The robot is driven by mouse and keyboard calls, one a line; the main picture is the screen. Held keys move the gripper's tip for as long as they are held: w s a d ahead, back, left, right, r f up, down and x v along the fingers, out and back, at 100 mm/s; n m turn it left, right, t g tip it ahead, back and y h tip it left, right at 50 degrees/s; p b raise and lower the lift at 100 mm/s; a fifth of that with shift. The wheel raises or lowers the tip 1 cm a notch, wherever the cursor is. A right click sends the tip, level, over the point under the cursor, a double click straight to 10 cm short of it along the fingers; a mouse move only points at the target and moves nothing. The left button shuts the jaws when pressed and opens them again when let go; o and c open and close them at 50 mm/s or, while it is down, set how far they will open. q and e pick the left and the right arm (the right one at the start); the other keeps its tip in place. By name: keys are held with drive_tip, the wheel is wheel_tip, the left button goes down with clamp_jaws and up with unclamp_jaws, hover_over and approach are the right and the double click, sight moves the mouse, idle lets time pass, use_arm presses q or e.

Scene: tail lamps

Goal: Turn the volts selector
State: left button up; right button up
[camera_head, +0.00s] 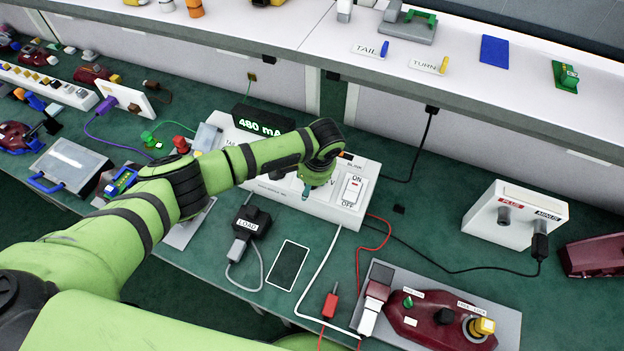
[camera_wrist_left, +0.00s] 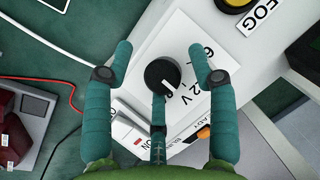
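The volts selector is a black round knob (camera_wrist_left: 162,76) in the left wrist view. It sits on a white panel with "6" and "12 V" printed beside it. A small white mark shows on the knob; I cannot tell which label it points at. My left gripper (camera_wrist_left: 162,58) is open, with teal fingers on both sides of the knob and visible gaps to it. A third finger lies below the knob in the picture. In the head view my left gripper (camera_head: 312,184) is over the white control box (camera_head: 325,207) and hides the knob. My right gripper is not in view.
The box carries an ON/OFF switch (camera_head: 352,189) and a "480 mA" display (camera_head: 262,122). A LOAD block (camera_head: 251,222), a phone-like slab (camera_head: 288,265) and red and white cables lie in front. A dark red lamp (camera_head: 440,318) lies front right. A white shelf (camera_head: 480,75) runs behind.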

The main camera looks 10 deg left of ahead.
use_arm(q)
drive_tip(key=shift+r, duration=0.15)
drive_tip(key=shift+w+d+r, duration=0.1)
drive_tip(key=shift+d+r, duration=0.15)
drive_tip(key=shift+r, duration=0.25)
drive_tip(key=v, duration=1.1)
drive_tip(key=shift+a, duration=0.2)
idle(1.1)
